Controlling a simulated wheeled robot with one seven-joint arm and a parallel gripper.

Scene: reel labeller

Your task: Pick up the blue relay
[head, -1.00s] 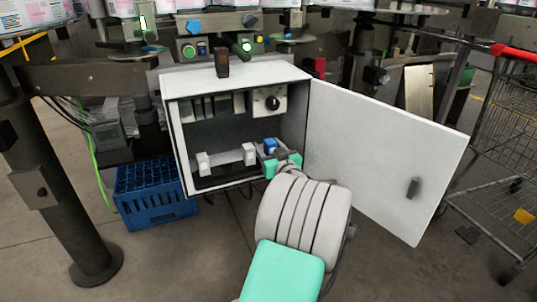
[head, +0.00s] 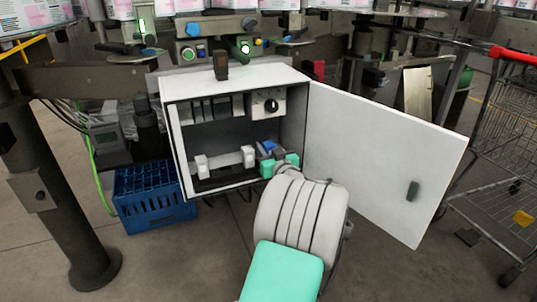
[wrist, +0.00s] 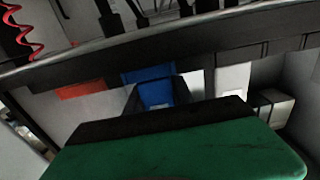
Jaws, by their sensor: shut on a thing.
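The blue relay (head: 267,146) is inside the open white cabinet (head: 236,76), at its lower right. My gripper (head: 279,159), with teal-green parts, reaches into the cabinet and is shut on the relay. In the wrist view the blue relay (wrist: 155,86) shows between dark finger parts, above the broad green part of my gripper. The relay's lower part is hidden by my gripper.
White modules (head: 248,155) stand on a rail left of the relay. A dial (head: 270,104) is on the cabinet's back wall. The cabinet door (head: 380,155) stands open to the right. A blue crate (head: 152,197) sits on the floor at left, and a wire cart (head: 500,180) at right.

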